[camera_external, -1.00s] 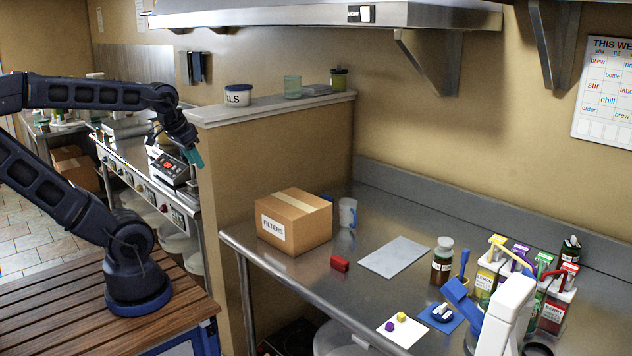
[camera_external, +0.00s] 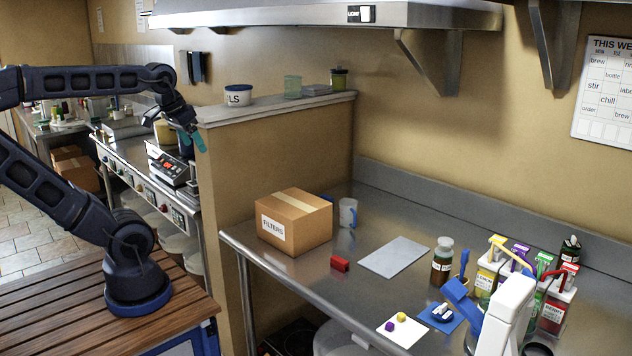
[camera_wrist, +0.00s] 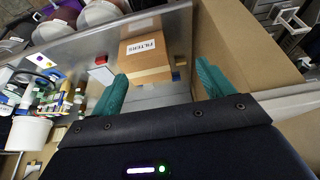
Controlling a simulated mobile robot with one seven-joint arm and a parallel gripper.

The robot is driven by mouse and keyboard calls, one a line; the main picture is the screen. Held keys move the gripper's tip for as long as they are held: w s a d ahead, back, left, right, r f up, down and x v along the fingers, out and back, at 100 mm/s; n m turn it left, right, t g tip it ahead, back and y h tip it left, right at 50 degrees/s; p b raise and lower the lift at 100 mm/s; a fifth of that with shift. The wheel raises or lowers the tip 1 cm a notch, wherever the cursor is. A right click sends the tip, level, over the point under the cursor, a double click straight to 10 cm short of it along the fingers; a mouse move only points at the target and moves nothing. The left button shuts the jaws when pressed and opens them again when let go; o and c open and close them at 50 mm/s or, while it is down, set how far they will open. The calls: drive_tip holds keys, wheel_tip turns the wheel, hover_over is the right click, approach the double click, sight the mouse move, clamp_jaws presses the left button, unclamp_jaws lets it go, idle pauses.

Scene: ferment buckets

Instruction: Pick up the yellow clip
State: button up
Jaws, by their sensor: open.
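My gripper (camera_external: 192,138) hangs at the left in the external view, over the counter beside the partition wall. In the wrist view its two teal fingers (camera_wrist: 160,68) are wide apart with nothing between them. A small yellow piece (camera_external: 401,317) lies on a white card (camera_external: 404,334) on the steel table, beside a small purple piece (camera_external: 389,326). It may be the yellow clip, but it is too small to tell. My gripper is far from it. A carton with a yellow top (camera_external: 487,275) stands further right.
A cardboard FILTERS box (camera_external: 275,240), a mug (camera_external: 348,212), a red block (camera_external: 340,264) and a grey sheet (camera_external: 395,257) are on the table. A brown bottle (camera_external: 442,262) and several cartons crowd its right side. The partition (camera_external: 270,150) stands beside my gripper.

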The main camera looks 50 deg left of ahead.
drive_tip(key=w+a+r+g, duration=0.2)
drive_tip(key=w, duration=1.3)
drive_tip(key=w+a+r+g, duration=0.1)
drive_tip(key=w+a+r, duration=0.15)
drive_tip(key=w, duration=1.25)
drive_tip(key=w+a+f+g, duration=0.1)
drive_tip(key=w+f, duration=0.2)
drive_tip(key=w, duration=0.3)
drive_tip(key=w+a+f+g, duration=0.1)
drive_tip(key=w+a+f, duration=0.1)
drive_tip(key=w, duration=0.4)
drive_tip(key=f, duration=3)
drive_tip(key=shift+d+f, duration=0.3)
drive_tip(key=shift+f, duration=0.05)
drive_tip(key=shift+s+d+f, duration=0.1)
drive_tip(key=shift+d+f, duration=0.05)
drive_tip(key=shift+f, duration=1.2)
drive_tip(key=shift+s+d+f, duration=0.1)
drive_tip(key=shift+f, duration=1.25)
drive_tip(key=c, duration=1)
drive_tip(key=shift+c, duration=0.2)
drive_tip(key=shift+r, duration=0.15)
